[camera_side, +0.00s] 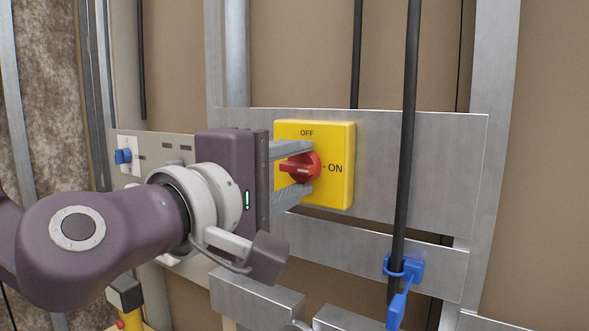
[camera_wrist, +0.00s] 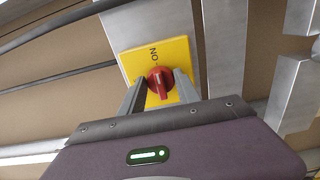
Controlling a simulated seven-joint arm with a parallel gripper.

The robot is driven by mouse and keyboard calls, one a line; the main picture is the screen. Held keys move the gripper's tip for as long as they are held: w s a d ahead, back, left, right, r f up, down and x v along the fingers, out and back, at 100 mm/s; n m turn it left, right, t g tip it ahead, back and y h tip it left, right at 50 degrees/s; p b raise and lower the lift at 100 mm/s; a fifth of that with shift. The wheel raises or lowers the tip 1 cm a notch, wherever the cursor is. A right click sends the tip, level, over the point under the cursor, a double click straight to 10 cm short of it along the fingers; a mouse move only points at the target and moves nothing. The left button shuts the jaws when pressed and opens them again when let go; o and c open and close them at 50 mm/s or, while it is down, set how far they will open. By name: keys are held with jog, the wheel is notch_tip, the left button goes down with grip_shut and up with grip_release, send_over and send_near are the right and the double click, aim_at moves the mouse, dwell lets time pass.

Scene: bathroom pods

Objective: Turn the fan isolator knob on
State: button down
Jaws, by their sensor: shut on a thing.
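The fan isolator is a yellow box (camera_side: 342,190) with a red knob (camera_side: 301,166) on its face. OFF is printed above the knob and ON to its right. The knob's handle lies roughly level, in line with the ON mark. My gripper (camera_side: 297,168) has one finger above the knob and one below, shut on it. In the wrist view the knob (camera_wrist: 160,80) sits between the two fingers (camera_wrist: 158,90), with ON beyond it on the yellow box (camera_wrist: 180,52). The exact contact surfaces are partly hidden.
A metal panel (camera_side: 420,150) carries the box. A black cable (camera_side: 409,120) runs down to its right, near a blue clip (camera_side: 405,268). A blue switch (camera_side: 123,156) is at left. Metal boxes (camera_side: 256,295) stand below my gripper.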

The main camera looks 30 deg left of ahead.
jog(key=c, duration=0.9)
grip_release()
jog(key=s, duration=0.7)
